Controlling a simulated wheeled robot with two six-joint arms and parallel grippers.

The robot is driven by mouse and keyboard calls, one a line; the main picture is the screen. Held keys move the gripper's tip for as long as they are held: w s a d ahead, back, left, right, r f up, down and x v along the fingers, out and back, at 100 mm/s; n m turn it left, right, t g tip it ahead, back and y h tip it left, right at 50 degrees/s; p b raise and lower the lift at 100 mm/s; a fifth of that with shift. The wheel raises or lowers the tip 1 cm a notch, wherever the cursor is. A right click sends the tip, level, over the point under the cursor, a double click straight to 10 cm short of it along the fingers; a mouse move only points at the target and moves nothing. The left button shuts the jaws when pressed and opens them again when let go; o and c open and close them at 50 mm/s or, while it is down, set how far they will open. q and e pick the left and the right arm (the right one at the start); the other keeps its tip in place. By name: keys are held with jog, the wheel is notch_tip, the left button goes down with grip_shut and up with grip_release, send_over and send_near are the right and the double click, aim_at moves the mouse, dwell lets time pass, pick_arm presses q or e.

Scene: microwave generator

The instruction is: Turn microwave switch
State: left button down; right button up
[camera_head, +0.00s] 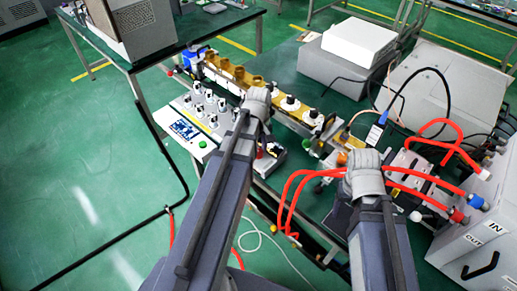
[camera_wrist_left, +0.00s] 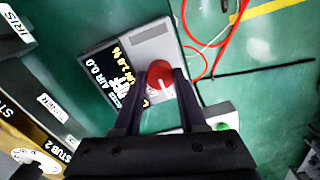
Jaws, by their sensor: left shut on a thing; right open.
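In the left wrist view, a round red switch knob (camera_wrist_left: 161,78) with a pale mark on its face sits between the fingertips of my left gripper (camera_wrist_left: 163,82). The dark fingers are shut on it from both sides. Below it lies a grey unit (camera_wrist_left: 130,62) with a dark face and white and yellow lettering. In the head view, my left arm reaches to a small box (camera_head: 270,150) beside the row of parts, and its wrist hides most of the jaws. My right gripper (camera_head: 357,168) is above the bench among red hoses, its fingers hard to make out.
A white panel (camera_head: 198,125) with several knobs and a green button stands left of my left arm. Red hoses (camera_head: 410,180) loop to a grey box (camera_head: 480,235) marked IN at the right. White and grey boxes (camera_head: 359,42) stand behind. Green floor is free at the left.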

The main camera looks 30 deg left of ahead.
aim_at(259, 151)
dwell(0.5)
pick_arm(q)
jog(key=shift+c, duration=2.3)
grip_release()
notch_tip(259, 151, up, 8)
jog(key=p, duration=0.8)
jog(key=shift+f, duration=0.1)
pick_arm(e)
notch_tip(259, 151, up, 8)
jog(key=shift+f, duration=0.1)
pick_arm(q)
jog(key=s+d+m, duration=0.5)
jog(key=d+m, duration=0.2)
jog(key=d, duration=0.3)
jog(key=s+d+m+y, duration=0.1)
jog(key=s+d+m, duration=0.4)
jog(key=d+m, duration=0.3)
jog(key=d, duration=0.3)
jog(key=shift+d, duration=0.15)
